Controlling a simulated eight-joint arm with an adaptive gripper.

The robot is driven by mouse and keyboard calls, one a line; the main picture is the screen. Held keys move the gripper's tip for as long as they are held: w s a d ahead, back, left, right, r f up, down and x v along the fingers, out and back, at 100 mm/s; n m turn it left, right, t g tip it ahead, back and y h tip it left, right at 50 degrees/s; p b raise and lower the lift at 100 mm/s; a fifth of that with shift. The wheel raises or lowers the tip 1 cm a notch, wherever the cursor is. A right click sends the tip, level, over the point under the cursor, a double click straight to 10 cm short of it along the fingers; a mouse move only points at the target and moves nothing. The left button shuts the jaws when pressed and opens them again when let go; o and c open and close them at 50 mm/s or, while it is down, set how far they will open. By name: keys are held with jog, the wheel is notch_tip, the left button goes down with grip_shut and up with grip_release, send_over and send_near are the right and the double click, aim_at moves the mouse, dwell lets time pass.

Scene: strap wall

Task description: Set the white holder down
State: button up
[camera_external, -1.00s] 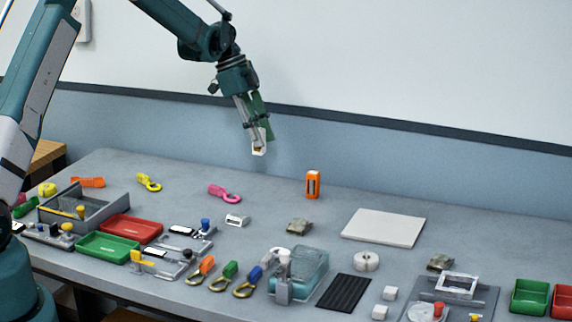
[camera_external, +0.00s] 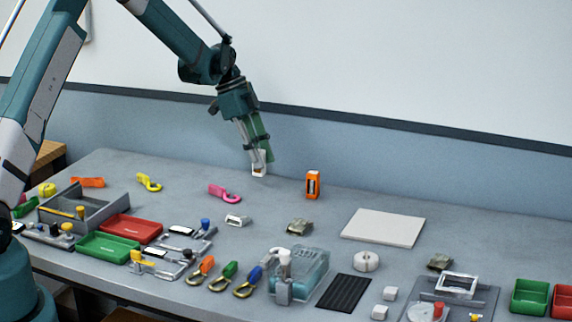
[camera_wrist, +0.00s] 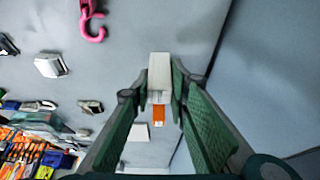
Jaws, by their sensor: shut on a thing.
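The white holder (camera_external: 259,169) is between the fingertips of my gripper (camera_external: 258,160), low over the back of the table and left of an orange holder (camera_external: 313,184). In the wrist view the white holder (camera_wrist: 159,73) is gripped between the two green-padded fingers of my gripper (camera_wrist: 160,85). It looks upright in the external view. I cannot tell whether its bottom touches the table (camera_external: 280,200). The orange holder also shows in the wrist view (camera_wrist: 158,116), partly behind the white one.
A pink hook (camera_external: 224,193) lies left of and nearer than the white holder. A small white buckle (camera_external: 237,220) lies in front. A white board (camera_external: 383,228) lies to the right. The wall (camera_external: 350,160) rises close behind. The table around the holder is clear.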

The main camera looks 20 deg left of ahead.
aim_at(260, 170)
jog(key=shift+f, duration=1.85)
jog(key=shift+f, duration=0.1)
jog(key=o, duration=0.9)
jog(key=shift+o, duration=0.2)
jog(key=v, duration=1.2)
